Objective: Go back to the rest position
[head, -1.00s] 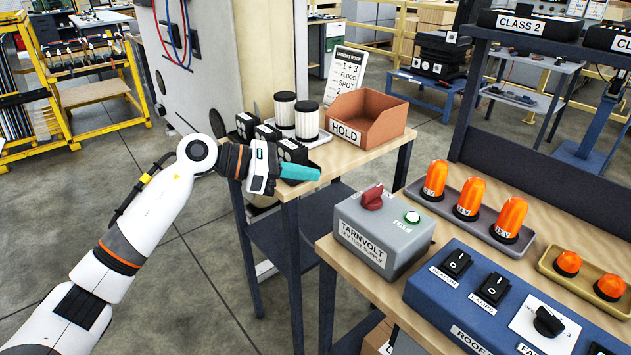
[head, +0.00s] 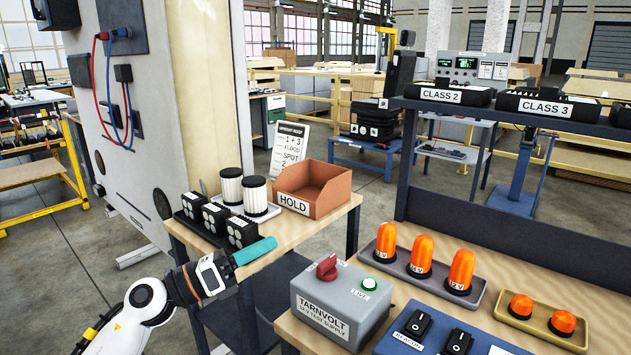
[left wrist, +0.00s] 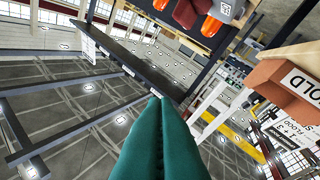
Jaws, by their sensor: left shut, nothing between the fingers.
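My left gripper (head: 256,250) has teal fingers and hangs in front of the small wooden table (head: 335,222), short of the grey supply box. Its fingers are together with nothing between them. In the left wrist view the teal fingers (left wrist: 160,105) lie side by side, pointing up the picture. The left arm comes in low from the bottom left of the head view. My right gripper does not show in either view.
On the small table are black lamp blocks (head: 215,217), two white filters (head: 243,192) and the brown HOLD bin (head: 318,190). The grey TARNVOLT box (head: 340,303), blue switch panel (head: 400,345) and tray of orange beacons (head: 402,270) are on the right bench. Open floor lies left.

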